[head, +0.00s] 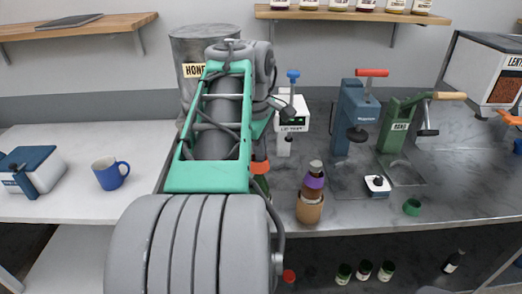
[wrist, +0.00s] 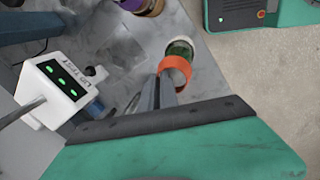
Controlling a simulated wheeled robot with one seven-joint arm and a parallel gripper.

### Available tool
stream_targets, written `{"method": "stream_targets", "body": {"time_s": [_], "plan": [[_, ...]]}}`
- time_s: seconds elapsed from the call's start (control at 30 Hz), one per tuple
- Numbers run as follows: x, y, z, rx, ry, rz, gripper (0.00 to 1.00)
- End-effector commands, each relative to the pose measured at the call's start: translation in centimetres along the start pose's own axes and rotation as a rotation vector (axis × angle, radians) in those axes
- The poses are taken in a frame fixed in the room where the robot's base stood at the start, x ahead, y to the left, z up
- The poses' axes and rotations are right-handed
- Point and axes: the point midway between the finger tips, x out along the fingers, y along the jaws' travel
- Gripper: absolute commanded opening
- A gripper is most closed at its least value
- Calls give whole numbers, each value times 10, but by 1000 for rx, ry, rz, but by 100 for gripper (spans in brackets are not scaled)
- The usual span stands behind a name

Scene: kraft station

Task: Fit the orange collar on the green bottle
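The orange collar (wrist: 176,66) is at the tips of my gripper (wrist: 163,88), whose narrow fingers look closed on its near wall. The green bottle (wrist: 181,47) shows through and behind the ring in the wrist view. In the head view the collar (head: 260,167) is right above the visible part of the bottle (head: 262,185). I cannot tell whether the collar is around the bottle's top or just over it. My arm hides much of both in the head view.
Behind are a white tester with green lights (wrist: 62,82), a blue press (head: 357,115) and a green press (head: 397,130). A green ring (head: 411,207) lies near the counter's front edge.

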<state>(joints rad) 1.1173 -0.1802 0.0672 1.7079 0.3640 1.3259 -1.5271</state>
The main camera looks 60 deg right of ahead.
Motion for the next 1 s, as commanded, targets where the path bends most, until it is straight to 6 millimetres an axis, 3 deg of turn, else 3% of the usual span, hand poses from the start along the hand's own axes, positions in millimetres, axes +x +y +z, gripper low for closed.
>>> {"method": "stream_targets", "body": {"time_s": [0.33,0.4,0.67,1.0], "plan": [[2,-1,0,0,-1,-1,0],[2,-1,0,0,-1,-2,9],[3,-1,0,0,-2,-5,30],[6,-3,0,-1,-4,-11,30]]}}
